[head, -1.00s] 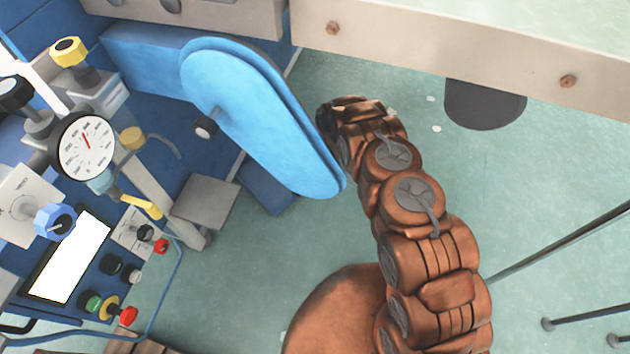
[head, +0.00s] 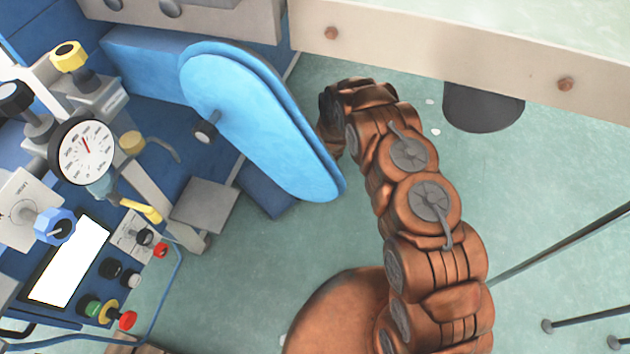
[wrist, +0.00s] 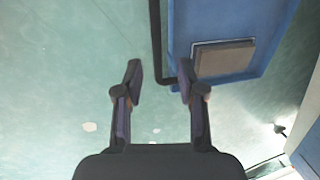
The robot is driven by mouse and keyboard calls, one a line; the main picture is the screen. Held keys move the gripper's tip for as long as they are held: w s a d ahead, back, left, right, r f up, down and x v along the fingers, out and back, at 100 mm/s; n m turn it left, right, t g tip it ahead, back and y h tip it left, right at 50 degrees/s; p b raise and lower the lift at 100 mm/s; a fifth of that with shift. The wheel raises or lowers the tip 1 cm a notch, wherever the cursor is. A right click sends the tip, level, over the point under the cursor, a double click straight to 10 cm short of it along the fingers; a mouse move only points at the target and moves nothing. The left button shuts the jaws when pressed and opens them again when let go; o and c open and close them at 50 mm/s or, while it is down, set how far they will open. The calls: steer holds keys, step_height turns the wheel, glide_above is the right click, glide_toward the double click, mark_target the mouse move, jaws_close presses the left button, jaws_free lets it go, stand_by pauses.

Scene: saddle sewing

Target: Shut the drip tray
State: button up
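My gripper (wrist: 160,82) is open in the wrist view, with two dark fingers apart and nothing held between them. A blue tray-like panel (wrist: 228,92) with a raised rim is beyond the right finger, at the upper right; I take it for the drip tray, but cannot be sure. A flat grey-brown square (wrist: 224,57) lies on it. A dark bar (wrist: 156,40) runs along its left side and bends toward it near the right fingertip. Contact cannot be told. In the head view the fingers are hidden; the end of my arm is beside the blue guard.
The long blue rounded guard (head: 250,120) stands left of my arm. A blue machine with a gauge (head: 85,150), knobs and a white screen (head: 70,260) fills the left. A pale beam (head: 450,55) crosses the top right.

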steer(key=shift+s+d+r, duration=0.1)
steer(key=shift+r, duration=0.9)
steer(key=shift+s+d+r, duration=0.15)
steer(key=shift+r, duration=0.8)
steer(key=shift+s+d+r, duration=0.1)
steer(key=shift+r, duration=0.9)
